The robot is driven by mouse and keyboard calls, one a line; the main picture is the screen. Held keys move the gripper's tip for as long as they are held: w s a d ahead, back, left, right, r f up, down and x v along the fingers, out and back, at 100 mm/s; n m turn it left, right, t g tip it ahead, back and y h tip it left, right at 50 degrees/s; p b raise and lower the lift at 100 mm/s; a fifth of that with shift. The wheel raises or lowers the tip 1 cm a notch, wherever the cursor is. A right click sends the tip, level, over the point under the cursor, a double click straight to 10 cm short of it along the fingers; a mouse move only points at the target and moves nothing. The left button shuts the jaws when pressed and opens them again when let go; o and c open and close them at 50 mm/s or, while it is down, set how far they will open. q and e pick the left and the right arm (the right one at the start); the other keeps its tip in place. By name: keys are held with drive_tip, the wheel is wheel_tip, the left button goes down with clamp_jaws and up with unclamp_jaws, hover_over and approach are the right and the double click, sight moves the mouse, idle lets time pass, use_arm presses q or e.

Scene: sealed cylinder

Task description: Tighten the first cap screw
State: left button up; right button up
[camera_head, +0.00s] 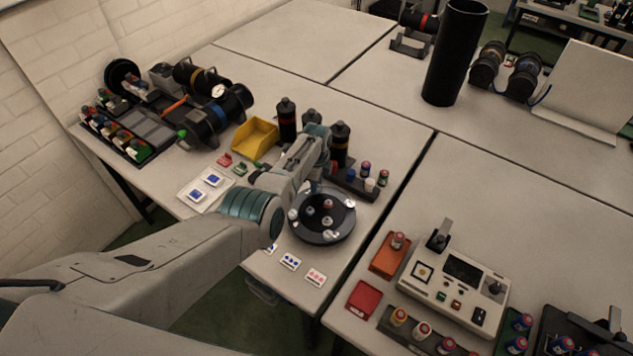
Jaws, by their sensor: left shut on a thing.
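A round black flange plate (322,235) lies at the near edge of the left table. Several small silver cap screws sit around its rim and small capped pieces stand on its middle. My left arm reaches over the table from the lower left. My left gripper (318,132) is at its far end, beyond the plate and between two upright black cylinders. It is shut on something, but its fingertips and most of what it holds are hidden. The right black cylinder (340,144) is close beside it; contact cannot be told. My right gripper is not in view.
A black rack (353,186) with small bottles stands right of the gripper. The other black cylinder (287,119) and a yellow bin (255,138) stand to its left. A control box (454,287) sits on the right table. A tall black tube (455,52) stands behind.

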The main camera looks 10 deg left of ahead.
use_arm(q)
drive_tip(key=shift+w+r+m, duration=0.35)
drive_tip(key=shift+r+m, duration=0.05)
drive_tip(key=o, duration=0.8)
drive_tip(key=shift+c, duration=0.2)
drive_tip(key=shift+o, duration=1.2)
drive_tip(key=shift+s, duration=0.1)
drive_tip(key=shift+s+f, duration=0.1)
drive_tip(key=shift+s, duration=0.05)
